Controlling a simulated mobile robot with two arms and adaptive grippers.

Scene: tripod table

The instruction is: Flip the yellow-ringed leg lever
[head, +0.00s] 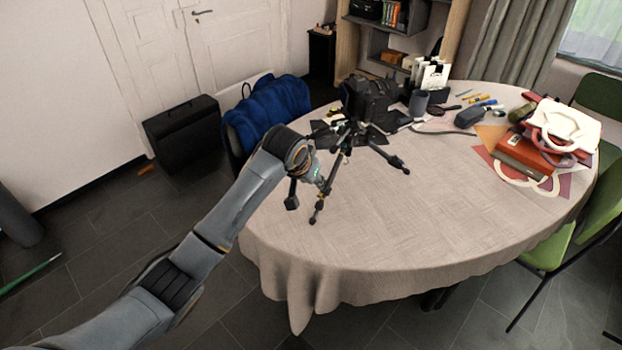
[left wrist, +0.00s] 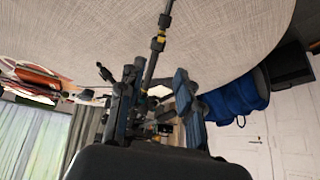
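A black tripod (head: 341,160) stands on the table with its legs spread. One leg comes down toward the front left. In the left wrist view a dark leg (left wrist: 151,70) with yellow bands (left wrist: 159,40) runs up the middle over the tablecloth. My left gripper (head: 314,181) is at this front leg. In the left wrist view, the fingers of my left gripper (left wrist: 155,88) are apart, with the leg appearing between them. Contact cannot be made out. The lever itself is too small or hidden to tell apart. My right gripper is in neither view.
The round table (head: 430,225) has a light cloth, clear at the front and middle. A dark bag (head: 372,98) stands behind the tripod. A red book (head: 524,155) and bags lie at right. A blue-draped chair (head: 262,110) stands close behind my arm.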

